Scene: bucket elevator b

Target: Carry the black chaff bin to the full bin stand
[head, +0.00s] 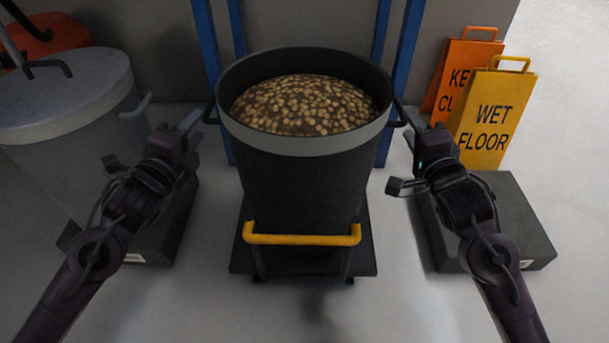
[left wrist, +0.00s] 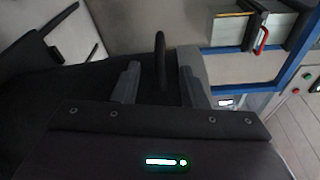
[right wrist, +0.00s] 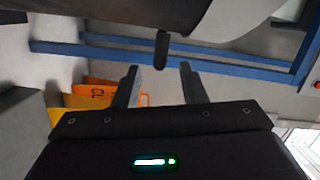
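The black chaff bin (head: 300,185) stands upright in the middle of the head view, with a grey rim band and brown-tan chaff filling it near the top. It has a loop handle on each side. My left gripper (head: 192,128) is open at the left handle, which shows between its fingers in the left wrist view (left wrist: 160,60). My right gripper (head: 413,124) is open beside the right handle, which shows at the mouth of its fingers in the right wrist view (right wrist: 161,48). Neither gripper is closed on a handle. I cannot pick out the full bin stand.
Under the bin is a dark wheeled base with a yellow bar (head: 300,239). Blue posts (head: 208,50) rise behind it. A grey lidded bin (head: 70,120) stands at left, yellow (head: 492,110) and orange (head: 455,75) signs at right. A low dark block (head: 505,225) lies at right.

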